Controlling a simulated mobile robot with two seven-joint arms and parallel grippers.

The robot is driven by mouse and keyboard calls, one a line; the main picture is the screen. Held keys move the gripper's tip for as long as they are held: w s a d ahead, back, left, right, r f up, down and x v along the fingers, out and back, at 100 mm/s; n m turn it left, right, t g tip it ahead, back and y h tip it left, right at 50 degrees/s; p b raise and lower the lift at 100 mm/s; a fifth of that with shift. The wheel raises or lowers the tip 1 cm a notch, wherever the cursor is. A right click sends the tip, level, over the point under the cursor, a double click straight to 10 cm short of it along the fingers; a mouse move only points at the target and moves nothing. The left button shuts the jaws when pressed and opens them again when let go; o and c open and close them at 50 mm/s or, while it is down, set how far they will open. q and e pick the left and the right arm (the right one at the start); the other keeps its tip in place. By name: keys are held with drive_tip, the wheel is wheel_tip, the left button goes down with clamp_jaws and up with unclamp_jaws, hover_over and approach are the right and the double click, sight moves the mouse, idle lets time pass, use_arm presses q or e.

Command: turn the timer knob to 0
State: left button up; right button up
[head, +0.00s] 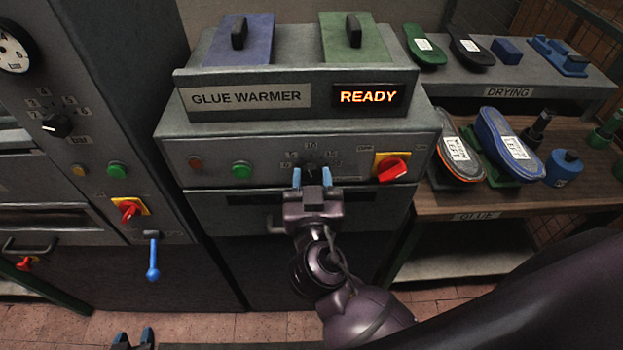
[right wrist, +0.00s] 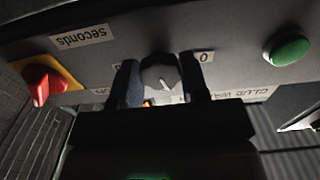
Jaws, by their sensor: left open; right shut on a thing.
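The timer knob (right wrist: 160,72) is a dark round knob on the grey front panel of the glue warmer (head: 240,141). In the head view my right gripper (head: 312,178) covers most of it. In the right wrist view, which is upside down, the two dark fingers of my right gripper (right wrist: 162,84) stand on either side of the knob, shut on it. A 0 label (right wrist: 204,57) shows beside one finger. A light mark shows on the knob, but its exact setting is unclear. My left gripper (head: 133,340) is open and empty at the bottom edge.
The panel has a green button (head: 242,170), a red button (head: 195,163) and a red switch (head: 391,168) on yellow. The READY sign (head: 368,96) is lit. A press with a blue lever (head: 153,262) stands left; a shelf with shoes (head: 507,148) stands right.

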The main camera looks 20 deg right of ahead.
drive_tip(key=n, duration=0.2)
drive_tip(key=shift+d+n, duration=0.1)
drive_tip(key=shift+n, duration=0.3)
drive_tip(key=n, duration=0.2)
drive_tip(key=shift+r+n+p, duration=0.15)
drive_tip(key=shift+n+p, duration=0.15)
drive_tip(key=shift+n, duration=0.1)
drive_tip(key=n+p, duration=0.1)
drive_tip(key=n, duration=0.3)
drive_tip(key=shift+r, duration=0.1)
drive_tip(key=shift+n+p, duration=0.7)
drive_tip(key=shift+n, duration=1.2)
drive_tip(key=o, duration=0.9)
drive_tip(key=shift+d, duration=0.1)
